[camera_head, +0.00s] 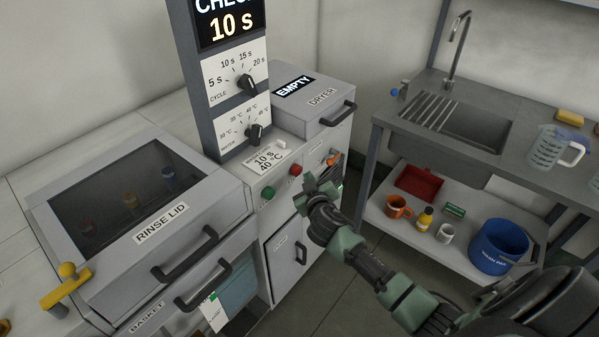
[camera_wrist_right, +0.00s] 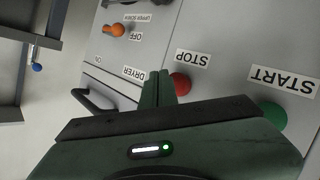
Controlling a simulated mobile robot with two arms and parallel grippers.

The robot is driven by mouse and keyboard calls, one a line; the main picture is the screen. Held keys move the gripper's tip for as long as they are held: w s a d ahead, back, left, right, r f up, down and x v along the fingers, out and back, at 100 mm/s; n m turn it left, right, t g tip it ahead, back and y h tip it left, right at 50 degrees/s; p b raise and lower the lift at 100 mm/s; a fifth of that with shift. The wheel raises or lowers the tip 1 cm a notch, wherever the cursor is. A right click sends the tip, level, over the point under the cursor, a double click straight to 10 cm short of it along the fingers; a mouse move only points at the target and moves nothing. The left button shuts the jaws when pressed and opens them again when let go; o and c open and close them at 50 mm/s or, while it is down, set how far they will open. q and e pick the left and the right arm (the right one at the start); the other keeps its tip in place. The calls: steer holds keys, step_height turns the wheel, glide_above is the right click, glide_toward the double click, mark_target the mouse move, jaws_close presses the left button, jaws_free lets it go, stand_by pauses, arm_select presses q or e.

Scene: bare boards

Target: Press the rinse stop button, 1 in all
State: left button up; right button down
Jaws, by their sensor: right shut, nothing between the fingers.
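The red stop button (camera_head: 295,169) is on the front panel of the grey machine, right of the green start button (camera_head: 268,192). In the right wrist view the red button (camera_wrist_right: 181,86) sits beside an upside-down STOP label (camera_wrist_right: 192,59), and the green button (camera_wrist_right: 272,116) is under a START label. My right gripper (camera_head: 311,181) is close to the red button, just right of it in the head view. Its fingers (camera_wrist_right: 157,87) are shut and empty, beside the red button and partly overlapping its edge in the picture; contact cannot be told. My left gripper is not in view.
The rinse lid (camera_head: 150,205) is closed over several objects. An orange dryer switch (camera_wrist_right: 117,30) and the dryer handle (camera_wrist_right: 95,100) are near my right gripper. A tall display column (camera_head: 232,80) stands behind the buttons. A sink bench (camera_head: 385,115) is at the right.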

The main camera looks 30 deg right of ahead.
steer(key=shift+w+a, duration=0.1)
steer(key=shift+w, duration=0.05)
stand_by(0.5)
steer(key=shift+w+a, duration=0.1)
steer(key=shift+w, duration=0.15)
steer(key=shift+w+a+b, duration=0.15)
steer(key=shift+w+b, duration=0.15)
steer(key=shift+w, duration=0.1)
stand_by(0.7)
steer(key=shift+s+r, duration=0.1)
steer(key=shift+s+d+p, duration=0.3)
steer(key=shift+s, duration=0.4)
steer(key=shift+s+d+p, duration=0.25)
steer(key=shift+s+d, duration=0.1)
steer(key=shift+s, duration=0.4)
steer(key=shift+s+d+p, duration=0.2)
steer(key=shift+s+d, duration=0.1)
steer(key=shift+s, duration=0.5)
steer(key=shift+s+d+p, duration=0.25)
steer(key=shift+s+d, duration=0.1)
steer(key=shift+s, duration=0.4)
